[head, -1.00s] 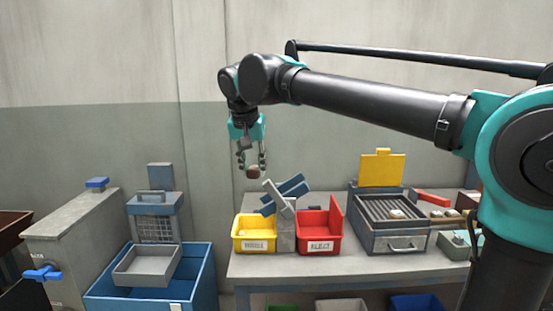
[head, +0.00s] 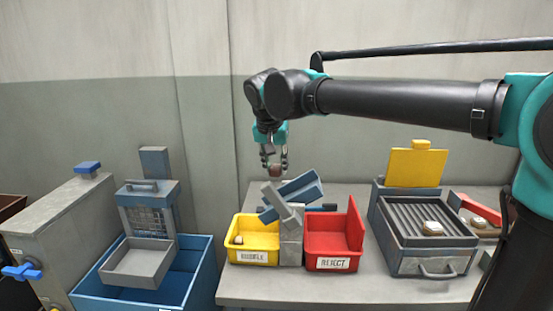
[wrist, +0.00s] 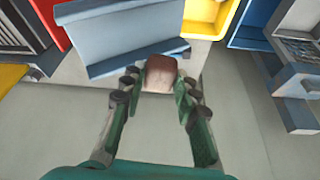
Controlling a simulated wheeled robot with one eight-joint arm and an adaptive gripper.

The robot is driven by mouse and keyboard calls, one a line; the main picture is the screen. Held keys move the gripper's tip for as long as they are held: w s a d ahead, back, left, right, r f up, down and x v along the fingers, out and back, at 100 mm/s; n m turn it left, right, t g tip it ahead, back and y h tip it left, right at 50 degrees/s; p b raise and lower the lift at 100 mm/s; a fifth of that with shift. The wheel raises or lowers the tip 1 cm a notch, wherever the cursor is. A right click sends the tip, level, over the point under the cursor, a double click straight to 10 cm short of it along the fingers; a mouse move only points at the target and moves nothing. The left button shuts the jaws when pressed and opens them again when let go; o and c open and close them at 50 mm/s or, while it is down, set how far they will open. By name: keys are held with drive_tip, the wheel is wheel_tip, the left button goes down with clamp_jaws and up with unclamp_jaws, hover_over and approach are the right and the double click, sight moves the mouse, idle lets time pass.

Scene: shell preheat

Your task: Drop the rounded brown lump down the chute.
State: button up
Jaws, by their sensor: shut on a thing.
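My gripper (head: 274,167) is shut on the rounded brown lump (head: 275,171) and holds it in the air, just above and behind the blue chute. In the wrist view the lump (wrist: 160,73) sits between the fingertips (wrist: 156,92), beside the edge of the blue chute (wrist: 120,35). The tilted blue chute (head: 296,192) stands on a grey post between a yellow bin (head: 252,256) and a red bin (head: 332,249) labelled REJECT. The yellow bin's label is hard to read.
A grill-topped grey box (head: 430,258) with a raised yellow lid (head: 415,167) stands at the right, with a pale lump (head: 433,228) on it. A pale piece lies in the yellow bin. A large blue crate (head: 190,294) with a grey tray (head: 138,262) stands at the left.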

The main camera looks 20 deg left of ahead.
drive_tip(key=shift+f, duration=3.7)
drive_tip(key=o, duration=1.2)
drive_tip(key=shift+o, duration=0.2)
drive_tip(key=shift+s, duration=0.1)
drive_tip(key=v, duration=1.2)
